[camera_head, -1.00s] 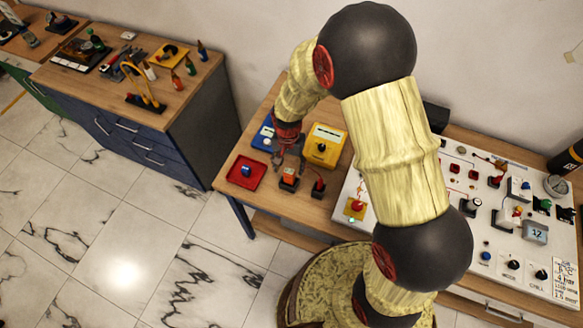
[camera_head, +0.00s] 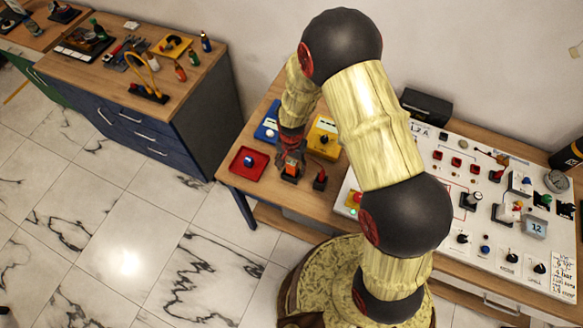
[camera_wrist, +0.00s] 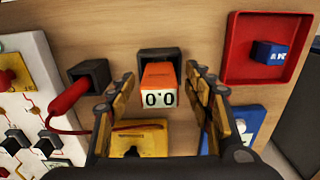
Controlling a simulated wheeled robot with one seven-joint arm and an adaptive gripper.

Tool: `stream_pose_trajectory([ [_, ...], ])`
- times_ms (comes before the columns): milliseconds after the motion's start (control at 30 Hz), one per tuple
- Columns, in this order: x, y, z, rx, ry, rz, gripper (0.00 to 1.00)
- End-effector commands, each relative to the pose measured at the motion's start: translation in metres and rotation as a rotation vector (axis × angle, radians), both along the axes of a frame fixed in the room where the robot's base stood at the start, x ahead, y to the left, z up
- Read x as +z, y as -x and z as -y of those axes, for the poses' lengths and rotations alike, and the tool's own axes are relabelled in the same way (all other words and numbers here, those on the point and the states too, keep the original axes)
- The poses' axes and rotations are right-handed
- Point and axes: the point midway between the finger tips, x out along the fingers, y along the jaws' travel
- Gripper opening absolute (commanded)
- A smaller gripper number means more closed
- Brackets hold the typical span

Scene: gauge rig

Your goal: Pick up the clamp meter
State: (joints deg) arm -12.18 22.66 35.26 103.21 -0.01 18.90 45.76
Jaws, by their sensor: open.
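The clamp meter appears to be the orange block with a white "0.0" display (camera_wrist: 158,85), seated in a dark holder (camera_wrist: 160,55) on the wooden bench. In the head view the orange block (camera_head: 291,169) shows just below my gripper (camera_head: 290,155). In the wrist view my gripper (camera_wrist: 160,76) is open, with one finger to each side of the block. Gaps show between the fingers and the block, and I cannot tell how far above it the fingertips are. The block's lower part is hidden in the holder.
A red-handled probe (camera_wrist: 70,98) in a black holder stands close by on the left in the wrist view. A red tray (camera_head: 248,162) holds a blue block. A yellow meter (camera_head: 324,138) and blue device (camera_head: 267,130) sit behind; a white control panel (camera_head: 470,240) is to the right.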

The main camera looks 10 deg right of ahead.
Motion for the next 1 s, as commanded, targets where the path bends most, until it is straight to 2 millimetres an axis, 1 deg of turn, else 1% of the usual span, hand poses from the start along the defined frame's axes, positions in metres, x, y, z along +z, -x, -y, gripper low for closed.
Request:
stream_pose_trajectory([
  [233, -0.0017, -0.0002, -0.0001, 0.000, 0.000, 0.000, 0.52],
  [1000, -0.0014, -0.0002, -0.0001, 0.000, -0.001, 0.001, 0.08],
])
